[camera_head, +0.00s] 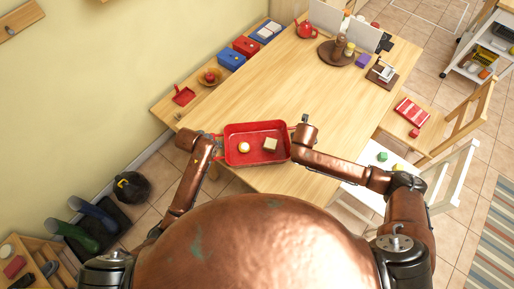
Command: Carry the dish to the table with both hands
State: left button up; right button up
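The red rectangular dish (257,128) is in the middle of the head view. It looks level and holds a round yellow-and-white item (244,147) and a beige block (270,145). My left gripper (218,146) is at the dish's left end and my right gripper (293,137) at its right end. Both appear closed on the ends, though the fingertips are small and partly hidden. The wooden table (265,90) lies beyond and beneath the dish in the picture. The dish overlaps the table's near left edge; I cannot tell whether it touches the tabletop.
The table's middle is clear. At its far end stand a red teapot (306,31), a brown round tray (327,57) and a dark board (382,75). A bench (165,107) with blue and red boxes runs along the left. Chairs (452,120) stand at the right.

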jog(key=shift+r, duration=0.2)
pick_arm(q)
jog(key=v, duration=1.2)
pick_arm(e)
jog(key=v, duration=1.1)
jog(key=shift+s+r, duration=0.2)
pick_arm(q)
jog(key=shift+o, duration=0.5)
jog(key=o, duration=0.7)
pick_arm(e)
jog(key=shift+a, duration=0.1)
pick_arm(q)
jog(key=shift+s+a+p, duration=0.2)
jog(key=shift+a+p, duration=0.4)
jog(key=shift+a, duration=0.2)
jog(key=shift+s+a+p, duration=0.2)
jog(key=shift+a+p, duration=0.45)
jog(key=shift+a, duration=0.15)
jog(key=shift+s+a+p, duration=0.2)
jog(key=shift+a+p, duration=0.4)
jog(key=shift+a, duration=0.25)
pick_arm(e)
jog(key=shift+r, duration=2.1)
